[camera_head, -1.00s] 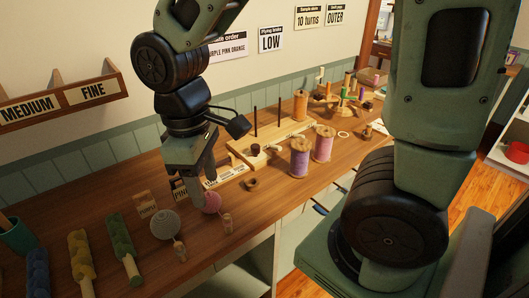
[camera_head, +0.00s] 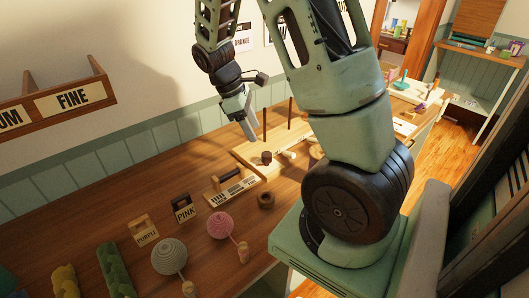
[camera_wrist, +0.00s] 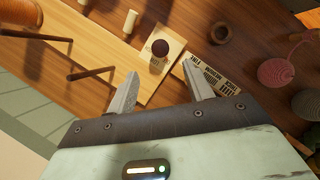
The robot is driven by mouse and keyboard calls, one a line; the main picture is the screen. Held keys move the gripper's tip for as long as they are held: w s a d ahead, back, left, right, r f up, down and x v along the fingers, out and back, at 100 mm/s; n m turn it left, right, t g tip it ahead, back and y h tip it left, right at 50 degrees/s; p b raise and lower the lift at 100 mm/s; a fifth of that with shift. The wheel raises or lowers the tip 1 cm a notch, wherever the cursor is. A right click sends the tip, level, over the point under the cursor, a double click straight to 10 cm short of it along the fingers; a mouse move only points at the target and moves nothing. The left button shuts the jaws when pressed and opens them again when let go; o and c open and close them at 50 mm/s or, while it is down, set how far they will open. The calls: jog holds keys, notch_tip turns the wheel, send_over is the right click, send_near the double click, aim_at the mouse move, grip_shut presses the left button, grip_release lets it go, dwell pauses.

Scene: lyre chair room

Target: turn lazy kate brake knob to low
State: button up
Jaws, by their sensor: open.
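The lazy kate is a pale wooden board (camera_head: 243,157) with upright dark rods, partly hidden behind my arm in the head view; its board (camera_wrist: 100,48) also shows in the wrist view. Its brake knob (camera_head: 267,157) is a dark round knob near the board's front end. In the wrist view the knob (camera_wrist: 160,47) sits on a small pale plate with markings too small to read. My gripper (camera_head: 248,132) is open and empty, above the board and behind the knob. In the wrist view my gripper (camera_wrist: 161,69) has its fingertips spread either side below the knob, apart from it.
A printed card with a dark bar (camera_head: 232,187) lies beside the board. A brown ring (camera_head: 266,200), a pink ball (camera_head: 220,225) and a grey ball (camera_head: 169,256) lie nearer the front. Purple and pink tags stand close by.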

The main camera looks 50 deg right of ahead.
aim_at(266, 154)
jog(key=x, duration=0.9)
jog(key=shift+f, duration=0.2)
jog(key=c, duration=1)
